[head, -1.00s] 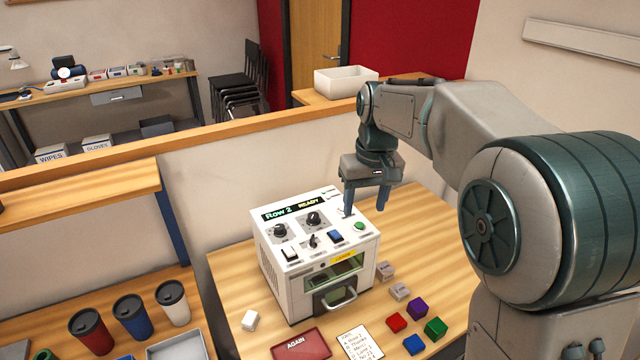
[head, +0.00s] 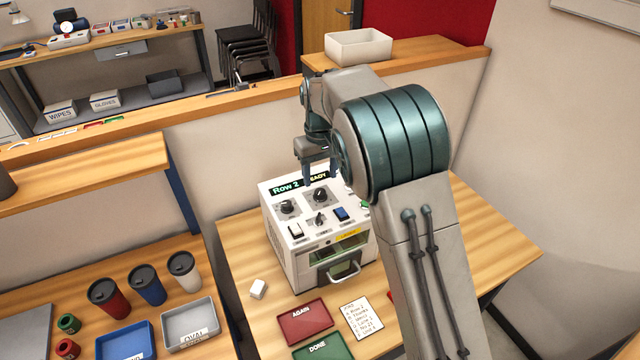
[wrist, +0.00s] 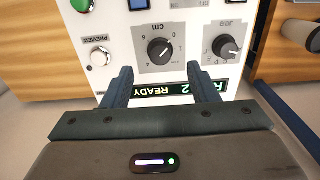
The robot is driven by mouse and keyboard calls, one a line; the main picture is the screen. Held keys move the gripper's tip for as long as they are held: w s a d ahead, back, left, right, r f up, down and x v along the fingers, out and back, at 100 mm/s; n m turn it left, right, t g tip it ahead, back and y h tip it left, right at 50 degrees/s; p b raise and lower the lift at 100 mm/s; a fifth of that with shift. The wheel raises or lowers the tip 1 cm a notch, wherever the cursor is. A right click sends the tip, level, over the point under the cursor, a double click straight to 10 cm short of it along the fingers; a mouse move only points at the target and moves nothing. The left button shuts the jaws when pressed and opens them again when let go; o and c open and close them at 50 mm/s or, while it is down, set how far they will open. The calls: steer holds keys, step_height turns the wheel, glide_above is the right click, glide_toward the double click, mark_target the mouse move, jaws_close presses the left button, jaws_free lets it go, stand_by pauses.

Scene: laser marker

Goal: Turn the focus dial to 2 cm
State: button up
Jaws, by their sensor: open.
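The focus dial, a black knob on a grey plate marked "cm", is on top of the white laser marker (head: 318,240). It is the right one of the two upper dials in the head view (head: 320,194). In the wrist view the panel appears upside down, and the focus dial (wrist: 160,50) lies just beyond my fingertips, near the middle between them. I cannot tell for sure which number its pointer is at. My gripper (wrist: 160,72) is open and empty, with a finger on either side of the "READY" display. It also shows above the panel's back in the head view (head: 319,178).
A second black dial (wrist: 227,48) stands close beside the focus dial. A silver PREVIEW button (wrist: 99,57) and a green button (wrist: 82,5) are on the other side. A blue switch (head: 341,214) and a small knob (head: 319,219) are nearer the front.

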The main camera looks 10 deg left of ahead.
mark_target(320, 191)
steer(key=shift+f+p, duration=0.45)
steer(key=shift+f, duration=2.15)
steer(key=c, duration=1)
